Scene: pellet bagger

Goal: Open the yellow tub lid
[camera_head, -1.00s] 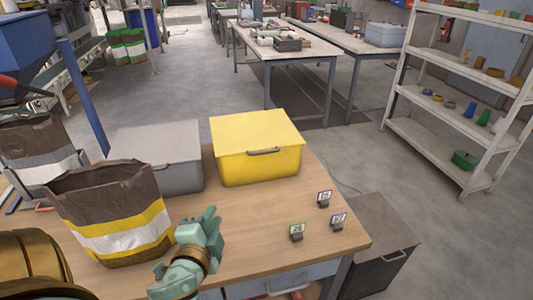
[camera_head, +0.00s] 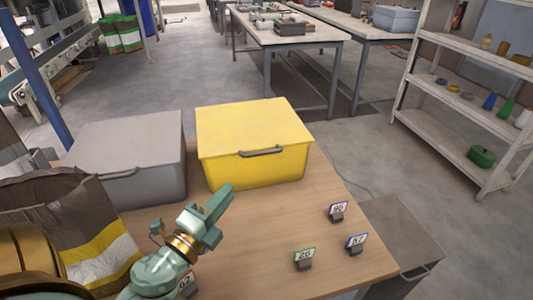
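The yellow tub (camera_head: 255,172) stands on the wooden table with its yellow lid (camera_head: 245,125) closed. A dark grey handle (camera_head: 261,152) sits at the front edge of the lid. My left gripper (camera_head: 218,203) is in front of the tub and a little left of the handle, apart from it in the picture. Its fingers point up toward the tub. Whether they are parted is hard to tell, and nothing shows between them. My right gripper is not in view.
A grey lidded tub (camera_head: 135,160) stands left of the yellow one. A brown, yellow and white bag (camera_head: 60,215) is at the left, partly hidden by my arm. Small number cards, one of them (camera_head: 304,259), stand on the table (camera_head: 330,245) at the right. The tabletop before the yellow tub is clear.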

